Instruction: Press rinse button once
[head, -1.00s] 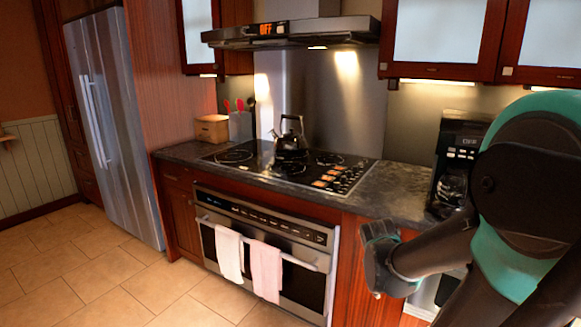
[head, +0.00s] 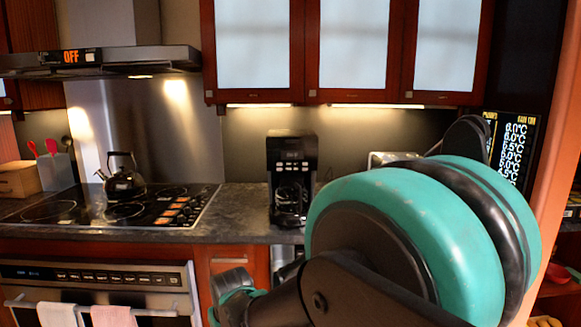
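I cannot make out any button labelled rinse. A black coffee machine (head: 292,150) stands upright on the counter, with small controls on its upper front too small to read. Its glass jug sits in its lower part. My arm fills the lower right of the head view, a large teal and black joint in front of the counter. The fingers of my gripper do not show. The arm hides part of the counter to the right of the coffee machine.
A cooktop (head: 60,212) with a kettle (head: 122,182) is at left, above an oven (head: 90,275) with towels and a row of buttons. A range hood (head: 110,63) reads OFF. A display (head: 512,150) at right lists temperatures. A metallic appliance (head: 385,159) is partly hidden.

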